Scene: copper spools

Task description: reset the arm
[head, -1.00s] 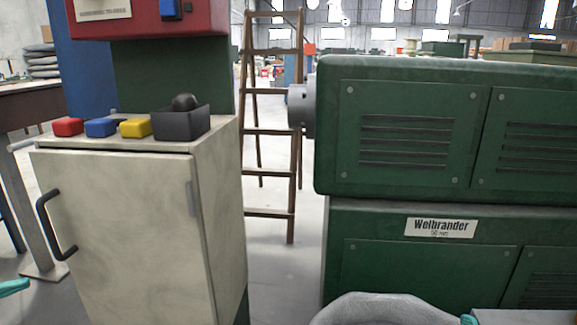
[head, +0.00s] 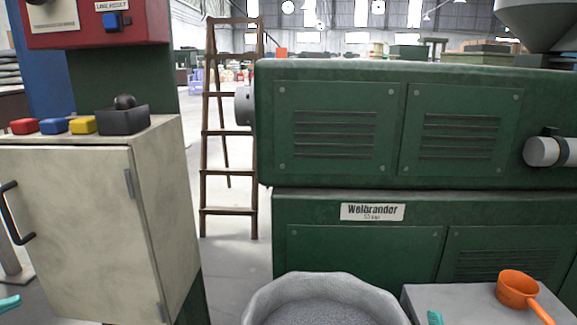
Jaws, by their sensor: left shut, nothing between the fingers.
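My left gripper (head: 9,303) shows only as a teal tip at the bottom left edge, in front of the pale cabinet's lower part. It is shut and holds nothing. A small teal tip at the bottom edge, in front of the grey table, looks like my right gripper (head: 435,318). Too little of it shows to tell whether it is open or shut. Most of both arms is out of the picture.
A pale cabinet (head: 75,215) with colored boxes on top stands left. A green machine (head: 330,130) fills the middle and right. A grey tub (head: 262,300) and a grey table (head: 455,300) with an orange scoop (head: 517,289) are in front. Floor shows between cabinet and machine.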

